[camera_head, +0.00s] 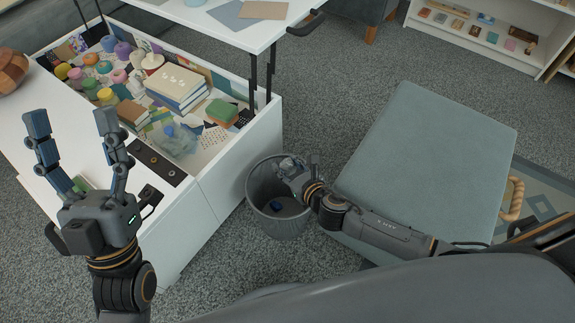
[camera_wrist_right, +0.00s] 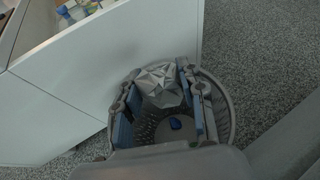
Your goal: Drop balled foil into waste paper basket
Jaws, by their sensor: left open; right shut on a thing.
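The waste paper basket (camera_head: 277,224) is a grey mesh bin on the carpet beside the white table; it also shows in the right wrist view (camera_wrist_right: 225,128). My right gripper (camera_head: 290,168) is over the basket's opening. In the right wrist view its fingers are shut on the balled foil (camera_wrist_right: 163,86), a silvery crumpled lump, with the basket's inside below it. A small blue object (camera_wrist_right: 175,123) lies on the basket floor. My left gripper (camera_head: 72,128) is open and empty above the white table at the left.
The white table (camera_head: 217,186) has an open compartment full of yarn, books and craft items, with a raised top (camera_head: 235,28). A grey-blue ottoman (camera_head: 430,150) stands right of the basket. A low white shelf (camera_head: 505,50) is at the back right. Carpet is clear behind the basket.

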